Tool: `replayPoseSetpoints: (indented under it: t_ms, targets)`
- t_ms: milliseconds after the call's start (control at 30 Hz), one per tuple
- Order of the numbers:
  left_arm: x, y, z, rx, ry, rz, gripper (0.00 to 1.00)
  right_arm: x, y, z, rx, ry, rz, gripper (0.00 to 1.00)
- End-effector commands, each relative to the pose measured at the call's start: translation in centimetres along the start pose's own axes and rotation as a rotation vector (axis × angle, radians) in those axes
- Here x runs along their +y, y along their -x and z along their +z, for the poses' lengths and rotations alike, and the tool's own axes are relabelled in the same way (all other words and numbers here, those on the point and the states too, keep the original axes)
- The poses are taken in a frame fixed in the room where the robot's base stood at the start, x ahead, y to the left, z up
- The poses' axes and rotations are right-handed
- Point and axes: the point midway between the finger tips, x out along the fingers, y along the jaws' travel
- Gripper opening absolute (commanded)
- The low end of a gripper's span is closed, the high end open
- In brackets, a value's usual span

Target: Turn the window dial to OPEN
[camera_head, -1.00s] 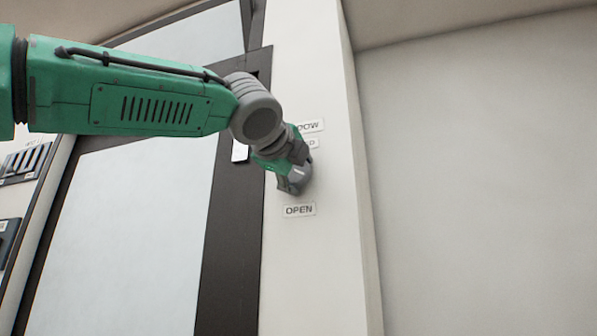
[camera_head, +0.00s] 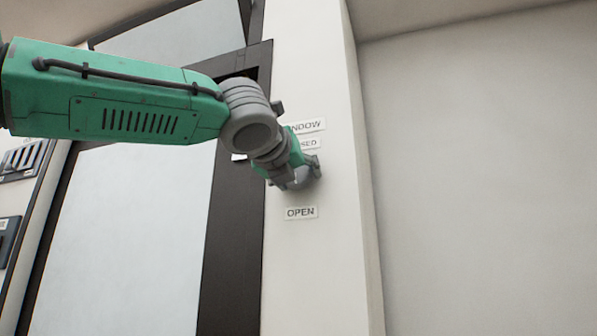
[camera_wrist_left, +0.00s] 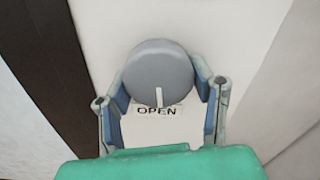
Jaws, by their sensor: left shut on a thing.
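The round grey window dial (camera_wrist_left: 158,68) is on the white wall in the left wrist view. Its white mark points down at the OPEN label (camera_wrist_left: 157,111). My left gripper (camera_wrist_left: 160,84) is shut on the dial, with one blue-grey finger at each side. In the head view, my left gripper (camera_head: 298,174) is at the dial (camera_head: 303,181), just above the OPEN label (camera_head: 300,212). The WINDOW label (camera_head: 309,125) and the CLOSED label (camera_head: 309,143) above are partly hidden by my arm. My right gripper is not in view.
A dark-framed door (camera_head: 233,240) with pale panels stands left of the dial's wall strip. Dark wall units (camera_head: 8,236) show at the far left. The wall on the right (camera_head: 480,180) is bare, and nothing stands in front of it.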

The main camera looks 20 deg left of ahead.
Motion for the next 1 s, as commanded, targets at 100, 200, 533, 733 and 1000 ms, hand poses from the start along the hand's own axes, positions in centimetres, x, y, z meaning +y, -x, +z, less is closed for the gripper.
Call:
replayPoseSetpoints:
  t_ms: [100,200,533,733,1000]
  targets:
    - [0.07,-0.24,-0.55,0.012,-0.069,0.003,0.21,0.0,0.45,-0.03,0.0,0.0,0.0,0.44]
    - [0.08,-0.23,-0.55,0.011,-0.114,0.002,0.22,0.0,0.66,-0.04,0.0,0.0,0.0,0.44]
    - [0.13,-0.15,-0.34,0.006,-0.184,0.001,0.22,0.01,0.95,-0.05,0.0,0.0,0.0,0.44]
    - [0.14,-0.1,-0.2,0.003,-0.187,0.001,0.22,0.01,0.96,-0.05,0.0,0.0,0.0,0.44]
    - [0.14,-0.03,-0.02,0.0,-0.185,0.0,0.71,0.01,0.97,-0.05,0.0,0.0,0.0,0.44]
